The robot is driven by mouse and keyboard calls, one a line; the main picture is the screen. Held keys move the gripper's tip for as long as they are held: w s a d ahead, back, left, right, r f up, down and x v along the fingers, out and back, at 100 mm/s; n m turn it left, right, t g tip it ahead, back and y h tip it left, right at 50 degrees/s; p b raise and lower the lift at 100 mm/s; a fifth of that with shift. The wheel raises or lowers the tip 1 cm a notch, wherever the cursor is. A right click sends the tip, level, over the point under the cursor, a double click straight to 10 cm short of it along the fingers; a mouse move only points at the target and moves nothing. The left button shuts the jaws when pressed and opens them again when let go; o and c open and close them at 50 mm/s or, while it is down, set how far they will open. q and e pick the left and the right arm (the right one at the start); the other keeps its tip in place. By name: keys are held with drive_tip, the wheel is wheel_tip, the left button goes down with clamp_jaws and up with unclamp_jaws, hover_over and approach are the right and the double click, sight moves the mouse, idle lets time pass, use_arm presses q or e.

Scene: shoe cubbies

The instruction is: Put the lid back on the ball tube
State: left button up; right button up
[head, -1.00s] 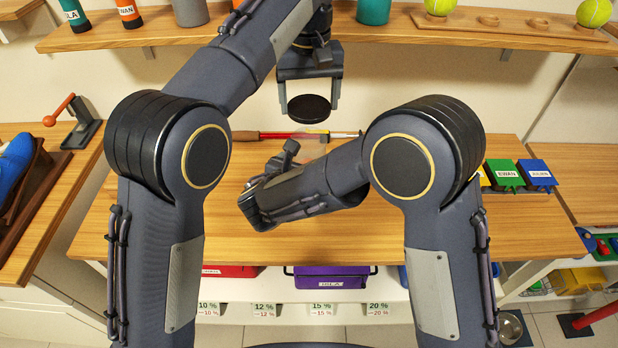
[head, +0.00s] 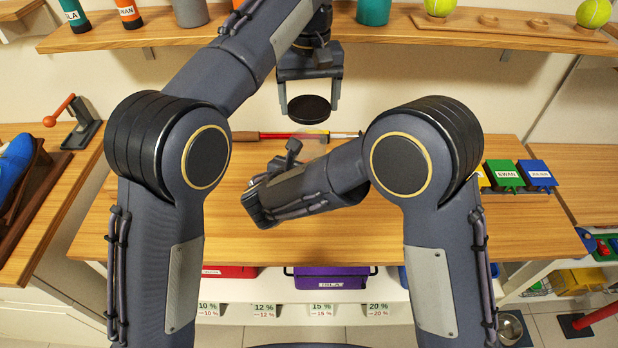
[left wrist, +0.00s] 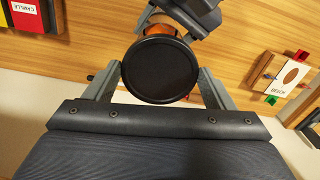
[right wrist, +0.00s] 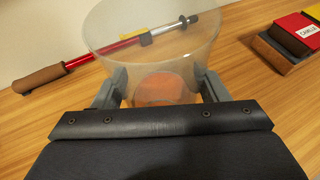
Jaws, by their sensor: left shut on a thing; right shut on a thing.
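The round black lid (head: 309,109) is between the fingers of my left gripper (head: 309,98), held level in the air above the bench. In the left wrist view the lid (left wrist: 160,70) shows as a dark disc between both fingers. My right gripper (right wrist: 161,90) is shut on the clear ball tube (right wrist: 150,40), whose wide open rim faces up. An orange ball (right wrist: 160,88) shows low inside it. In the head view the tube shows only faintly just below the lid, and my right arm hides most of the right gripper. Lid and tube look apart.
A red stick with a brown handle (right wrist: 120,50) lies on the bench (head: 400,225) behind the tube. A shelf (head: 400,38) with cups and tennis balls runs along the back. Coloured boxes (head: 505,172) stand at the right. The front of the bench is clear.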

sight(309, 131)
use_arm(q)
drive_tip(key=shift+f, duration=2.5)
drive_tip(key=shift+f, duration=0.9)
drive_tip(key=shift+f, duration=0.65)
drive_tip(key=o, duration=1)
drive_tip(key=shift+o, duration=0.2)
wheel_tip(309, 131, up, 12)
drive_tip(key=shift+r, duration=0.1)
